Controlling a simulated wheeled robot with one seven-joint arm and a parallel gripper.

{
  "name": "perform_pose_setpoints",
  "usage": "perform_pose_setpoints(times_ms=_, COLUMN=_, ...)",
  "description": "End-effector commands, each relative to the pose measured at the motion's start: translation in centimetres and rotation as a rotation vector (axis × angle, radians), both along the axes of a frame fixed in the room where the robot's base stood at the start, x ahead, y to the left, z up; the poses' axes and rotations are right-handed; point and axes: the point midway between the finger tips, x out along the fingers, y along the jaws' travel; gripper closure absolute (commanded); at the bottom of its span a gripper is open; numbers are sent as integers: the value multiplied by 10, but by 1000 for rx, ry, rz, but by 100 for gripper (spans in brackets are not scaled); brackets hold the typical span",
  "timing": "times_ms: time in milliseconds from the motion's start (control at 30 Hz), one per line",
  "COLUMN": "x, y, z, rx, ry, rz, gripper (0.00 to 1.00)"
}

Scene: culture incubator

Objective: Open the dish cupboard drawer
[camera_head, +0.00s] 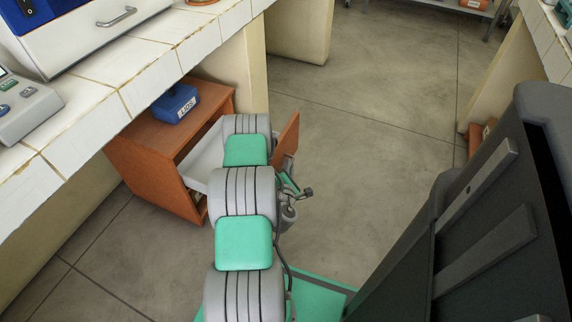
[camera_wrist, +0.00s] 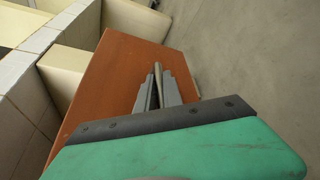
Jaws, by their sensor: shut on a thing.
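The dish cupboard (camera_head: 152,150) is a low orange-brown wooden cabinet under the tiled bench in the head view. Its drawer stands pulled out to the right, with a pale drawer side (camera_head: 203,153) and a wooden front panel (camera_head: 286,138) well away from the cabinet body. In the wrist view the drawer front (camera_wrist: 125,72) fills the middle. My gripper (camera_wrist: 158,82) is shut on the drawer's metal handle (camera_wrist: 159,78) at that panel.
A blue labelled box (camera_head: 175,104) sits on the cupboard top. The tiled bench (camera_head: 100,92) overhangs the cupboard, with a white drawered unit (camera_head: 95,32) on it. A bench support (camera_head: 250,65) stands behind the drawer. The grey floor (camera_head: 355,150) to the right is open.

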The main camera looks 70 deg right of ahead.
Motion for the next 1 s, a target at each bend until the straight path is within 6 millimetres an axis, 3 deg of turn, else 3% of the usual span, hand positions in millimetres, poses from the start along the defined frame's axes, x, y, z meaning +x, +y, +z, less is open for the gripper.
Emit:
perform_pose_setpoints(times_ms=300, x=-3, y=1, z=-1, rx=3, ry=2, rz=-3, gripper=100)
perform_pose_setpoints(times_ms=333, x=-3, y=1, z=-1, rx=3, ry=2, rz=-3, gripper=88)
perform_pose_setpoints(times_ms=433, x=-3, y=1, z=-1, rx=3, ry=2, rz=-4, gripper=80)
perform_pose_setpoints(times_ms=767, x=-3, y=2, z=-1, rx=3, ry=1, rz=-3, gripper=80)
perform_pose_setpoints(times_ms=1000, x=-5, y=17, z=2, rx=0, ry=1, rz=-1, gripper=80)
